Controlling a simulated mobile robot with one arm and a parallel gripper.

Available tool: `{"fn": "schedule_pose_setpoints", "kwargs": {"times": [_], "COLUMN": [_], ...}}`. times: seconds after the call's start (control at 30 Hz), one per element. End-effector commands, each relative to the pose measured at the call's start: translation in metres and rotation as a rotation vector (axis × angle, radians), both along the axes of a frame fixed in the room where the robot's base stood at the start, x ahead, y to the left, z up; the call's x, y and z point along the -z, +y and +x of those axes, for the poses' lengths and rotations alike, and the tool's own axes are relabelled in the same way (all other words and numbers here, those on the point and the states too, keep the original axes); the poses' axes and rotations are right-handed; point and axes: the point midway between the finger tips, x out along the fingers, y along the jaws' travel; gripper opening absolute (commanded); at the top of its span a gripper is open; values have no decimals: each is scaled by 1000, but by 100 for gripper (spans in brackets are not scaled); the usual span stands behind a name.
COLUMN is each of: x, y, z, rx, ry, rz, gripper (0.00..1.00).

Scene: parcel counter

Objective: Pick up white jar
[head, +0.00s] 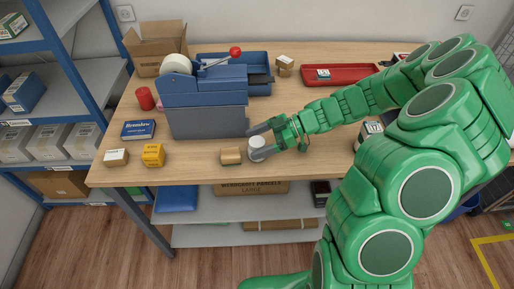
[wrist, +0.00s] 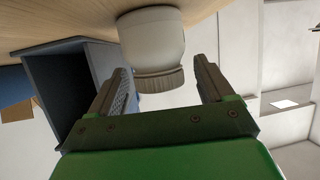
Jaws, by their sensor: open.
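The white jar (head: 257,143) stands on the wooden counter (head: 320,100), just in front of the blue-grey machine. In the wrist view the jar (wrist: 151,36) has a smooth pale body and a ribbed grey-beige lid (wrist: 160,79), and appears upside down. My gripper (head: 262,142) is at the jar in the head view. In the wrist view my gripper (wrist: 163,82) is open, with the lid between the line of its two fingers, near their tips. Gaps show on both sides, and I see no contact.
The blue-grey machine (head: 205,105) stands close behind the jar. A red tray (head: 350,73) lies behind my arm.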

Motion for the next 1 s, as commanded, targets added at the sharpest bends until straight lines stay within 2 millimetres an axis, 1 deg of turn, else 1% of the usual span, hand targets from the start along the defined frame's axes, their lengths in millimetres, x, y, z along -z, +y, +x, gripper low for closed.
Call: {"fn": "schedule_pose_setpoints", "kwargs": {"times": [0.1, 0.33, 0.7, 0.73, 1.0], "x": [2, 3, 2, 2, 1], "y": [6, 6, 5, 5, 5], "z": [-1, -1, 0, 0, 0], "rx": [1, 2, 2, 2, 2], "ry": [2, 0, 0, 0, -1], "rz": [0, -1, -1, -1, -1], "gripper": [81, 81, 24, 22, 21]}}
